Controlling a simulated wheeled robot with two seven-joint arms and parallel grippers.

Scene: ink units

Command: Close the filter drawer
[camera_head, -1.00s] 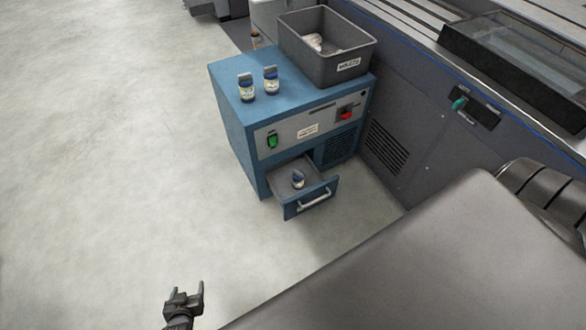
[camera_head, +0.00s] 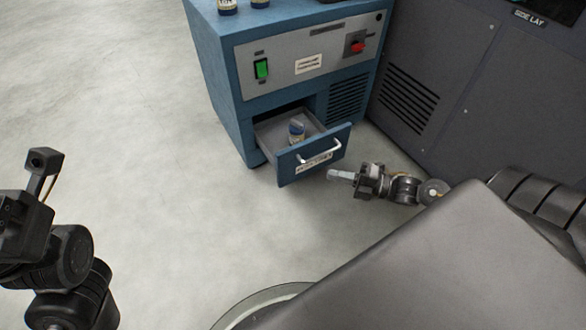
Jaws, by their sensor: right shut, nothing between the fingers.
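The filter drawer (camera_head: 315,163) sits low in the front of the blue cabinet (camera_head: 216,90) and is pulled open. It has a blue front and a white bar handle (camera_head: 318,154). A small bottle with a dark blue label (camera_head: 296,132) stands inside it. My right gripper (camera_head: 339,175) is shut and empty, in front of the drawer near the lower right of its front. I cannot tell whether the fingertips touch it. My left arm comes in at the left edge; its fingers do not show.
The cabinet panel has a green switch (camera_head: 262,69) and a red knob (camera_head: 356,43). Two bottles on top are cut off by the top edge. A dark grey machine (camera_head: 450,70) stands close on the right. The floor (camera_head: 150,190) to the left is clear.

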